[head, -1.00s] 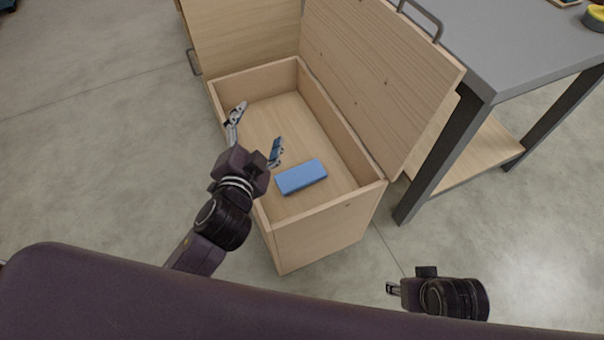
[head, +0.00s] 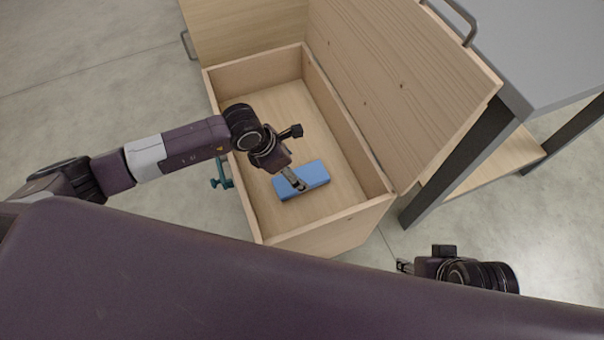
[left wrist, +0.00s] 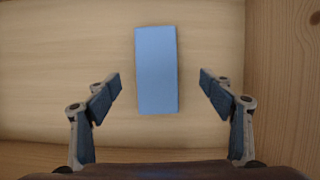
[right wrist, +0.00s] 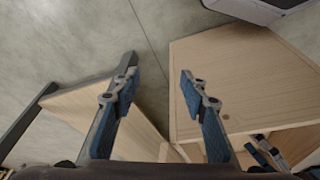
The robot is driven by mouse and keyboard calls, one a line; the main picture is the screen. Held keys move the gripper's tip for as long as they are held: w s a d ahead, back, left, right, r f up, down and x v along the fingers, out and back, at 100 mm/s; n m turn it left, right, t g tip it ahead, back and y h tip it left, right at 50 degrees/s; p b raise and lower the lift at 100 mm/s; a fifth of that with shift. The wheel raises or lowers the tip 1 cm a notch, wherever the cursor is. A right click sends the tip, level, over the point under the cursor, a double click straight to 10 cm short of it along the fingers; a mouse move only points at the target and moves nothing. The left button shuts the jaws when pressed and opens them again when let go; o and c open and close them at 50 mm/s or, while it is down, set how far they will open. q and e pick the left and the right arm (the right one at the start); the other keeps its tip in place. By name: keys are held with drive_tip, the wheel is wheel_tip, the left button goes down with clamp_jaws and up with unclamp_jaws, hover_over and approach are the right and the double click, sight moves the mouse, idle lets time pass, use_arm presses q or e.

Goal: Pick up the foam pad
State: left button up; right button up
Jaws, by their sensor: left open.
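The foam pad (head: 303,180) is a blue rectangular block lying flat on the floor of the open wooden box (head: 340,218). My left gripper (head: 293,181) is over the pad in the head view and hides part of it. In the left wrist view the pad (left wrist: 156,70) lies centred beyond the open, empty fingers of the left gripper (left wrist: 160,88), with a gap on each side. My right gripper (right wrist: 155,82) is open and empty in the right wrist view, outside the box; in the head view it shows small at the lower right (head: 403,266).
The box has raised walls around the pad and a hinged lid (head: 400,85) standing open on the right. A grey-topped table (head: 535,45) with a lower wooden shelf stands further right. A green clamp-like item (head: 221,183) shows at the box's left side.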

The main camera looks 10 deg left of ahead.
sight(304, 177)
use_arm(q)
drive_tip(key=x, duration=0.2)
drive_tip(key=b+x, duration=0.1)
drive_tip(key=x, duration=0.1)
drive_tip(key=b+x, duration=0.1)
drive_tip(key=shift+w+a+f, duration=0.25)
drive_tip(key=shift+f, duration=0.2)
drive_tip(key=shift+x, duration=0.85)
use_arm(e)
drive_tip(key=w, duration=0.1)
drive_tip(key=w+a+t, duration=0.1)
drive_tip(key=w, duration=0.1)
drive_tip(key=w+t, duration=0.1)
drive_tip(key=w, duration=0.1)
drive_tip(key=shift+w+a+f+y, duration=0.1)
drive_tip(key=shift+a+y, duration=0.15)
drive_tip(key=shift+y, duration=0.05)
use_arm(q)
drive_tip(key=shift+c, duration=0.5)
drive_tip(key=c, duration=1)
